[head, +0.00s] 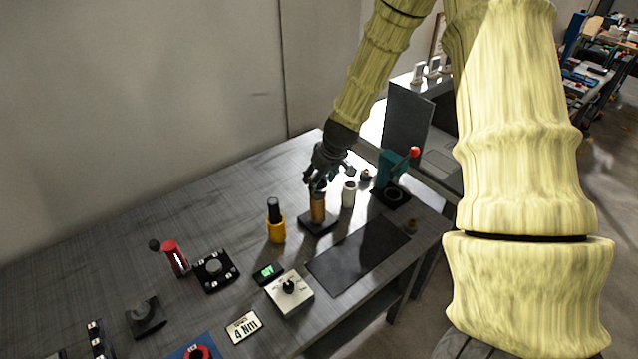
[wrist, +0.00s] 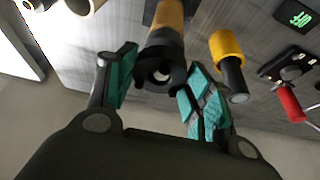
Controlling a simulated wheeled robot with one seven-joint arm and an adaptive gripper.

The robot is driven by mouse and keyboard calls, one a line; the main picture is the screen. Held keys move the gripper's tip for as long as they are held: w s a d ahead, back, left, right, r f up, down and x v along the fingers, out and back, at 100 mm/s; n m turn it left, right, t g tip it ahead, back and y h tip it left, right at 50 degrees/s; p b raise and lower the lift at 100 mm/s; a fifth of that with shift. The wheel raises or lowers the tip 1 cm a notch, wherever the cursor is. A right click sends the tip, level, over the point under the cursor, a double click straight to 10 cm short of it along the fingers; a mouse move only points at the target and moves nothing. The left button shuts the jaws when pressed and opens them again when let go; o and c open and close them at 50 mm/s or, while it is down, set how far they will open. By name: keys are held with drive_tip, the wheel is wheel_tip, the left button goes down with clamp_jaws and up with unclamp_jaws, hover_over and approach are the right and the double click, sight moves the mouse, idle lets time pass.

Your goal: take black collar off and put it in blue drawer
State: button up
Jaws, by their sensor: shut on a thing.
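The black collar (wrist: 162,72) sits around the end of an upright tan roll (head: 317,208), which stands on a dark square base (head: 318,225). My gripper (head: 318,181) comes down over the top of this roll. In the wrist view its teal-padded fingers lie on both sides of the collar, and it is shut on the collar. The fingers and wrist hide most of the collar in the head view. A blue flat piece (head: 208,340) with a red ring shows at the bottom edge, partly cut off; I cannot tell whether it is the blue drawer.
A yellow holder (head: 276,230) with a black handle stands left of the roll, and a white roll (head: 348,194) stands right. A teal press (head: 388,170) with a red knob is farther right. A dark mat (head: 358,248) lies clear in front. A knob box (head: 289,292) is nearer.

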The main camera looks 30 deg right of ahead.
drive_tip(key=s+a+r+b, duration=0.3)
drive_tip(key=s+a+b, duration=0.3)
drive_tip(key=s, duration=0.7)
drive_tip(key=a, duration=0.2)
drive_tip(key=shift+s+a+r, duration=0.15)
drive_tip(key=shift+s+a, duration=0.15)
drive_tip(key=shift+a, duration=0.05)
drive_tip(key=shift+r, duration=0.1)
drive_tip(key=shift+r+p, duration=0.35)
drive_tip(key=shift+p, duration=0.2)
drive_tip(key=shift+w, duration=0.1)
